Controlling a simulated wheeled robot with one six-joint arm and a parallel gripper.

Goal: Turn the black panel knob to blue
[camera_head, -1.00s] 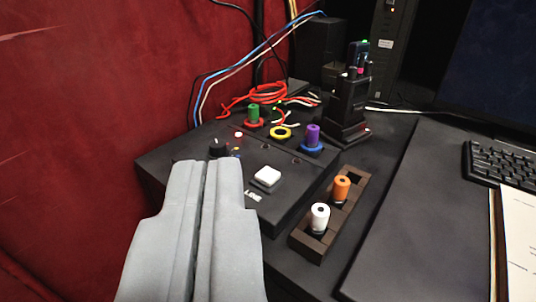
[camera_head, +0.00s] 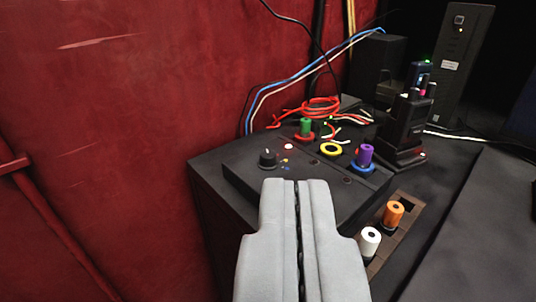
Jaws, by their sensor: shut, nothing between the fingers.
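The black panel knob (camera_head: 267,158) stands on the left part of the black panel (camera_head: 243,176). Small coloured marks lie to its right: a lit red-white one (camera_head: 288,147) and small yellow and blue ones (camera_head: 285,162). The knob's pointer direction is too small to tell for sure. My gripper (camera_head: 295,182) is shut and empty. Its grey fingers show below and slightly right of the knob, apart from it in the picture. They hide the front part of the panel, including the white button.
Green (camera_head: 305,128) and purple (camera_head: 364,155) pegs stand in red and blue rings, with an empty yellow ring (camera_head: 331,149) between. A wooden rack (camera_head: 384,243) holds orange (camera_head: 393,214) and white (camera_head: 370,241) pegs. Cables (camera_head: 308,110) lie behind. A red wall (camera_head: 110,130) is left.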

